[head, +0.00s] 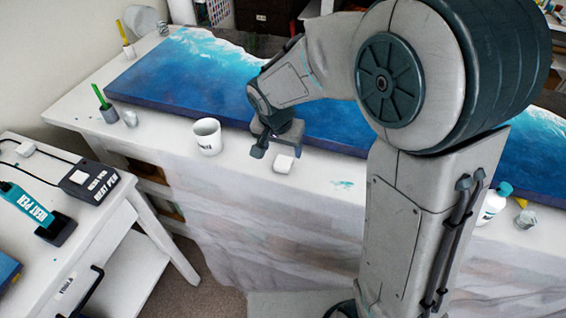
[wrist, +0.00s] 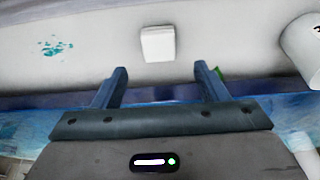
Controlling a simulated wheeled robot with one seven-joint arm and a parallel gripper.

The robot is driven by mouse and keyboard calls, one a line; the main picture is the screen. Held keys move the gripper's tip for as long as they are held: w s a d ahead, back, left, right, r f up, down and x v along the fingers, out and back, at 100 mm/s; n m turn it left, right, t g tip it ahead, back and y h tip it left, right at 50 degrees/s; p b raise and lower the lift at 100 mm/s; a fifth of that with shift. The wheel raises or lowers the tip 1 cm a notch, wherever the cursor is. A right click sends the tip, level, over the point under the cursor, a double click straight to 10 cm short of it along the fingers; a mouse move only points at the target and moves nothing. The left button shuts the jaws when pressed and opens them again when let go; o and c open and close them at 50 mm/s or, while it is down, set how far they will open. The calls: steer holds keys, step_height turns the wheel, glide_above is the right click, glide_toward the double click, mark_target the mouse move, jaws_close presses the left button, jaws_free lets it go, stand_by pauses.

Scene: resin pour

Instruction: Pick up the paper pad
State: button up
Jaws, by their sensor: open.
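The paper pad (head: 284,164) is a small white square block lying on the white covered table near its front edge. In the wrist view the pad (wrist: 157,44) shows beyond the fingertips, roughly centred between them. My gripper (wrist: 160,70) is open and empty, with its two blue fingers spread apart. In the head view my gripper (head: 262,146) is just left of and behind the pad, close to it. The pad is apart from the fingers in the wrist view. My arm hides part of the table behind.
A blue resin panel (head: 180,80) lies behind. A white bottle (head: 493,206) stands at the right. A side table with a heat pen (head: 28,205) is at the left. A teal paint stain (head: 343,184) marks the cover.

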mark_target(284, 161)
steer(key=shift+s+p+x, duration=0.15)
steer(key=shift+p+x, duration=0.15)
steer(key=shift+x, duration=1.15)
steer(key=shift+s+p+x, duration=0.15)
steer(key=shift+p+x, duration=0.1)
steer(key=shift+x, duration=1.25)
steer(key=c, duration=1)
